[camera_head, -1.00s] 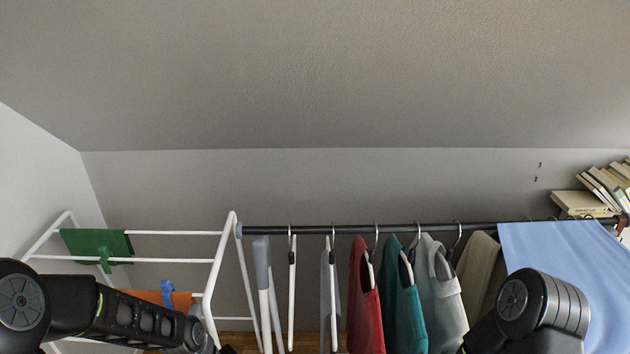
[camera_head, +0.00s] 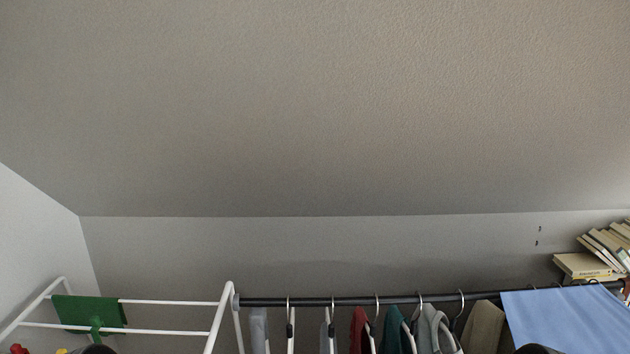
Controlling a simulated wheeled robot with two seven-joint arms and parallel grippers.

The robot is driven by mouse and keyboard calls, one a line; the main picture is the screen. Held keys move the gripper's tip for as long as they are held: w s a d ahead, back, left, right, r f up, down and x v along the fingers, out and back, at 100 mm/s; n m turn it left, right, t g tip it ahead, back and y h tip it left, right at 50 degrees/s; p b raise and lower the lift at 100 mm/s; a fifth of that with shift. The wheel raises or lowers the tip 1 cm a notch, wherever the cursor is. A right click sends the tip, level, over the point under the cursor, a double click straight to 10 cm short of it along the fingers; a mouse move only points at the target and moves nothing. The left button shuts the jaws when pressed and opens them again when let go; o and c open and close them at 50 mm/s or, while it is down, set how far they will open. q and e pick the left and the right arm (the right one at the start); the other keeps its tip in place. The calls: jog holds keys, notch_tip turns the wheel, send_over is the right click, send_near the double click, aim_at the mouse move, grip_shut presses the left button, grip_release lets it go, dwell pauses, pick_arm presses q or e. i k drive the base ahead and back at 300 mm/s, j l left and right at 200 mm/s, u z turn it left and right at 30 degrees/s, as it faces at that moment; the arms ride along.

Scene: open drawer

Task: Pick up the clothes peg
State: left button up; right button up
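A green clothes peg (camera_head: 96,325) appears to clip a green cloth (camera_head: 78,309) over a rail of the white drying rack (camera_head: 170,302) at the lower left. The peg's lower part runs close to the bottom edge, by a dark rounded piece that looks like part of my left arm. Neither of my grippers shows. Only a sliver of a dark shape, likely my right arm, shows at the bottom right.
A dark rail (camera_head: 400,299) carries several hangers with clothes, a red garment (camera_head: 359,330) and a teal one (camera_head: 390,335) among them. A blue cloth (camera_head: 570,320) hangs at right. A sloped ceiling fills the upper view.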

aim_at(96, 324)
jog(key=u, duration=1.4)
